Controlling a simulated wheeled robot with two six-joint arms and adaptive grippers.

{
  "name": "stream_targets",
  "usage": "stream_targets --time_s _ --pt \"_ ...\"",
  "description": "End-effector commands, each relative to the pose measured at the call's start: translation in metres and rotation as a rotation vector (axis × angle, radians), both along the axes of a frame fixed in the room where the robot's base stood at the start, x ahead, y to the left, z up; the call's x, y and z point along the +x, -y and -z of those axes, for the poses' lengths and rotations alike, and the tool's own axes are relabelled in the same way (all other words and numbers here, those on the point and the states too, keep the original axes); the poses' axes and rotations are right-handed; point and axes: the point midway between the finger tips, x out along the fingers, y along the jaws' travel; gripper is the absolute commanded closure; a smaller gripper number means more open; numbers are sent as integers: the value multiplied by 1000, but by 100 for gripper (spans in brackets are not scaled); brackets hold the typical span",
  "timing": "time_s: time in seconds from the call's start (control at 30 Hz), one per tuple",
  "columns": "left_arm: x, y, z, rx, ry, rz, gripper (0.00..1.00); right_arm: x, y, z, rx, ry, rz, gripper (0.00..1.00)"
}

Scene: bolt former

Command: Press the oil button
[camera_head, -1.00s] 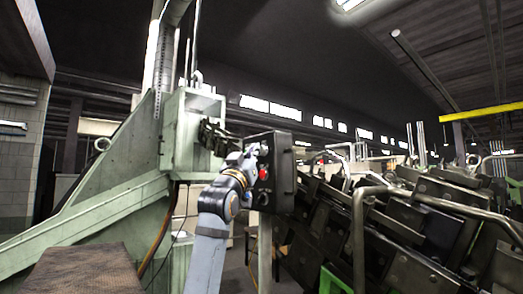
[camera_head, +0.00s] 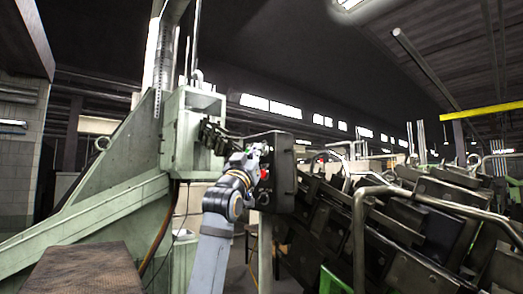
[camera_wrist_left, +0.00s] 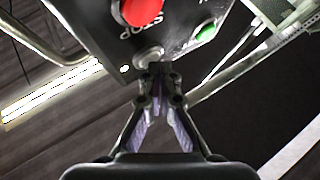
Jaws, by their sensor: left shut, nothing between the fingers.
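A black control box (camera_head: 283,172) stands on a post near the middle of the head view. Its button face points left, toward my left arm. In the left wrist view the box (camera_wrist_left: 105,35) shows a red STOP button (camera_wrist_left: 143,10), a green button (camera_wrist_left: 205,32) and a round silver-grey button (camera_wrist_left: 150,56). I cannot read which one is marked oil. My left gripper (camera_wrist_left: 154,70) is shut and empty, its tips right at the silver-grey button; whether they touch it I cannot tell. In the head view the left gripper (camera_head: 257,151) is against the box face, covering part of it.
A pale green machine frame (camera_head: 150,165) stands to the left. Dark metal plates and bent pipe rails (camera_head: 358,240) crowd the right side. A brown textured surface (camera_head: 85,272) lies at the lower left.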

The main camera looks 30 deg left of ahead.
Motion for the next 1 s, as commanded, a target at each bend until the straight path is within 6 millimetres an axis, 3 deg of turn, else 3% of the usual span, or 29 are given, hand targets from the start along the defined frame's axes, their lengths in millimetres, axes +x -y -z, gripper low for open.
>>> stream_targets --time_s 0.43,1.0 --pt "1 0 1 0 -1 0 100 0 0 0 0 0 0 35" --pt "-14 -6 1 -1 0 1 100 0 -1 9 1 0 0 35"
